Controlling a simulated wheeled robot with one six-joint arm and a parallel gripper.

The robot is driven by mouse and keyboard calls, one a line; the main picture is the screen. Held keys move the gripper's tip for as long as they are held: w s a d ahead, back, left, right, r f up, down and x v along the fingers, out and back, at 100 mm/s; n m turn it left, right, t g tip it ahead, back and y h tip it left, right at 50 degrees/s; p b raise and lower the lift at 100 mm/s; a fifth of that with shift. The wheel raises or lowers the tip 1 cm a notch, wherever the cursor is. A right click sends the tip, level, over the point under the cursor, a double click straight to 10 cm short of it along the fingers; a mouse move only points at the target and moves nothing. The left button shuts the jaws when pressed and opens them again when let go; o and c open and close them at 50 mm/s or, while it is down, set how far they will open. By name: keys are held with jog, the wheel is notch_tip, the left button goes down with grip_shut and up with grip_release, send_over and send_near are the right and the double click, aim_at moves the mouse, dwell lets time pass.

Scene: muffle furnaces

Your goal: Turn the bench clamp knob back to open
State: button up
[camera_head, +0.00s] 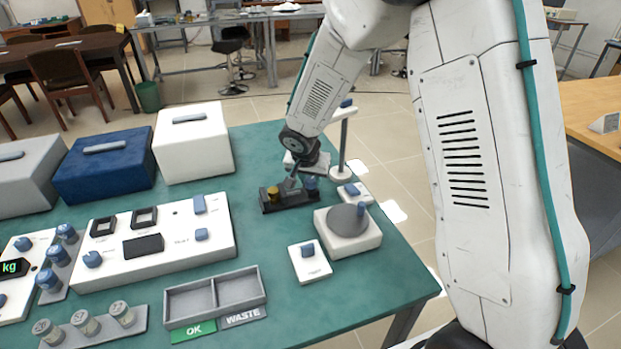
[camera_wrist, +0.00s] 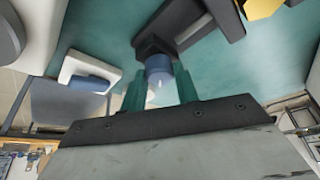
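The bench clamp (camera_head: 287,202) is a dark block on the teal table, with a yellow piece (camera_head: 272,193) at its left and a blue knob (camera_head: 310,183) at its right. In the head view my gripper (camera_head: 293,180) reaches down at the clamp, and its fingers are hard to make out. In the wrist view the blue knob (camera_wrist: 158,68) sits between my two teal fingers (camera_wrist: 161,82), with no clear gap on either side. They look shut on it. The dark clamp body (camera_wrist: 195,28) and part of the yellow piece (camera_wrist: 262,7) lie beyond.
A white unit with a grey disc (camera_head: 347,241), a small white switch box (camera_head: 309,262) and a stand (camera_head: 343,150) are close to the clamp. A grey two-part tray (camera_head: 213,317), a white control panel (camera_head: 170,262) and lidded boxes (camera_head: 193,142) are to the left.

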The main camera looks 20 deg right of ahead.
jog(key=shift+n, duration=0.3)
jog(key=n, duration=0.2)
jog(key=n+t+y, duration=0.1)
jog(key=n, duration=0.1)
jog(key=shift+d+y, duration=0.15)
jog(key=shift+y, duration=0.15)
jog(key=n, duration=0.2)
jog(key=n+y, duration=0.1)
jog(key=n, duration=0.1)
jog(key=shift+d+y, duration=0.15)
jog(key=shift+y, duration=0.15)
jog(key=n, duration=0.2)
jog(key=n+g+y, duration=0.1)
jog(key=n, duration=0.1)
jog(key=shift+d+n+y, duration=0.1)
jog(key=shift+n+y, duration=0.2)
jog(key=shift+n+g+y, duration=0.4)
jog(key=shift+n+y, duration=0.1)
jog(key=shift+n, duration=1.4)
jog(key=o, duration=1)
jog(key=shift+d, duration=0.15)
jog(key=shift+c, duration=0.2)
